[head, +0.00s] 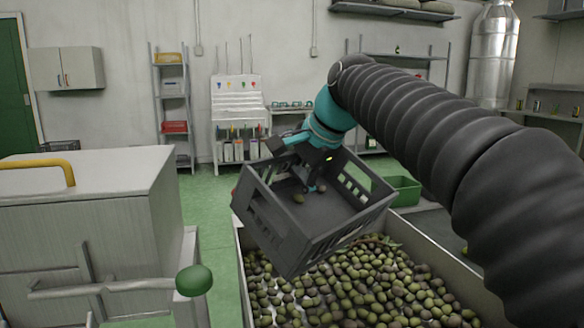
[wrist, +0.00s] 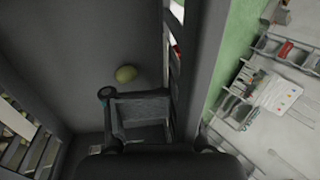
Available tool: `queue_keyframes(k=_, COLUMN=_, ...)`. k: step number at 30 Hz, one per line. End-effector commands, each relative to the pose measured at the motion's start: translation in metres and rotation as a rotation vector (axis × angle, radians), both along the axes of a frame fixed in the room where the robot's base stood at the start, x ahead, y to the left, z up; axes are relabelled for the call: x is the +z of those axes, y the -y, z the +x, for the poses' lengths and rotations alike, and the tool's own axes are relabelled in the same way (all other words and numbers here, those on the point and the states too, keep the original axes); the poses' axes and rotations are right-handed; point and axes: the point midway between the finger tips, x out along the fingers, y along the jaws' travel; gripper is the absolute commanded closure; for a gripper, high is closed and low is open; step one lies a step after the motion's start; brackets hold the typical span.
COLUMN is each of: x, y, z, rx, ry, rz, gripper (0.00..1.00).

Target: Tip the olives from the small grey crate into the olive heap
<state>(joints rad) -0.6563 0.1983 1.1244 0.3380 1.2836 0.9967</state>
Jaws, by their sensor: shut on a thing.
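The small grey crate (head: 283,234) hangs tilted above the near-left part of the olive heap (head: 350,285). A few olives (head: 298,198) lie on its floor in the head view. One green olive (wrist: 126,73) shows on the crate floor (wrist: 75,60) in the wrist view. My gripper (head: 312,184) is shut on the crate's wall at its far side, and its fingers (wrist: 155,145) show at that wall in the wrist view. The heap of green and dark olives fills a bin below. Part of the heap is hidden behind the crate.
The heap's bin has a pale metal rim (head: 440,255). A light metal machine (head: 85,215) with a green-knobbed lever (head: 194,280) stands at left. A green crate (head: 404,190) sits behind the bin. Shelves (head: 172,105) line the back wall, with open green floor before them.

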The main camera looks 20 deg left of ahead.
Motion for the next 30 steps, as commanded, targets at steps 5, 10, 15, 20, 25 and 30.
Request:
queue_keyframes(k=5, x=-0.018, y=-0.003, z=0.001, rx=0.002, ry=-0.047, rz=-0.131, gripper=1.00)
queue_keyframes(k=10, x=-0.034, y=0.000, z=0.000, rx=0.000, ry=-0.088, rz=-0.245, gripper=1.00)
queue_keyframes(k=15, x=-0.051, y=0.005, z=-0.002, rx=0.001, ry=-0.126, rz=-0.351, gripper=1.00)
queue_keyframes(k=20, x=-0.067, y=0.009, z=-0.004, rx=0.001, ry=-0.164, rz=-0.450, gripper=1.00)
queue_keyframes(k=25, x=-0.061, y=0.011, z=-0.004, rx=-0.001, ry=-0.177, rz=-0.493, gripper=1.00)
queue_keyframes(k=30, x=-0.045, y=0.011, z=-0.004, rx=-0.001, ry=-0.178, rz=-0.492, gripper=1.00)
